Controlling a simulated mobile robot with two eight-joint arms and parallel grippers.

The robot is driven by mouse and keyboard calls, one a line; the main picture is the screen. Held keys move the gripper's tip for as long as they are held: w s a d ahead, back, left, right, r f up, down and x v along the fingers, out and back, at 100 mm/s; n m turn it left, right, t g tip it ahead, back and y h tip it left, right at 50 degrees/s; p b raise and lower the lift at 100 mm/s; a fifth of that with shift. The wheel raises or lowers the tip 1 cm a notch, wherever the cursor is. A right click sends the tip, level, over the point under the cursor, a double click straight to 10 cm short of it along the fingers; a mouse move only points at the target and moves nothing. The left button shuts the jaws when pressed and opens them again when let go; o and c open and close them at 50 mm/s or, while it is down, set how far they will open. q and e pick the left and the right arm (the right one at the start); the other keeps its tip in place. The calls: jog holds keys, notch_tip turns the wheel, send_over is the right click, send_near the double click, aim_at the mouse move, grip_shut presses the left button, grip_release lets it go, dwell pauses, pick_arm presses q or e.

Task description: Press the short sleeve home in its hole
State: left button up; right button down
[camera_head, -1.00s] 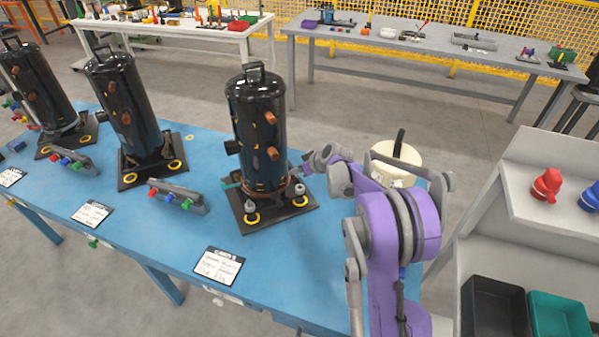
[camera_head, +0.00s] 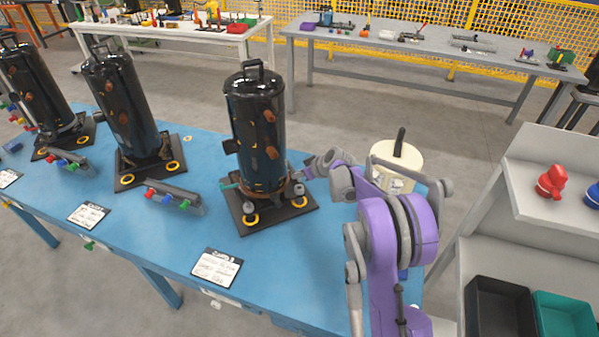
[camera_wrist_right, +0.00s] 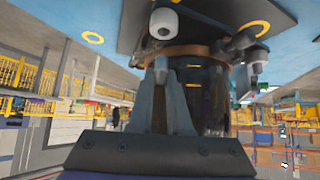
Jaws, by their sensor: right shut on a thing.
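The nearest black compressor (camera_head: 256,120) stands upright on a dark base plate (camera_head: 275,222) with yellow rings. My right gripper (camera_head: 306,172) is low at the compressor's right side, by the plate's back right corner. In the right wrist view, its two fingers (camera_wrist_right: 166,90) point at the compressor's foot and are shut on a small part, mostly hidden, which I take for the short sleeve. Its hole cannot be made out. Grey cylindrical pieces stand on the plate, one at the front left (camera_head: 249,207) and one at the right (camera_head: 299,188). My left gripper is out of view.
The blue table (camera_head: 190,230) carries two more compressors at the left, a rack of coloured pieces (camera_head: 172,195) and a label card (camera_head: 217,265). A cream round container (camera_head: 396,160) is behind my right arm. Grey shelves with bins (camera_head: 497,305) stand at the right.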

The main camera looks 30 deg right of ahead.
jog(key=shift+f+b, duration=0.6)
jog(key=shift+f, duration=0.7)
jog(key=shift+f+b, duration=0.6)
jog(key=shift+f, duration=0.25)
dwell(0.6)
jog(key=c, duration=0.8)
grip_release()
jog(key=v, duration=1.1)
jog(key=shift+w, duration=0.1)
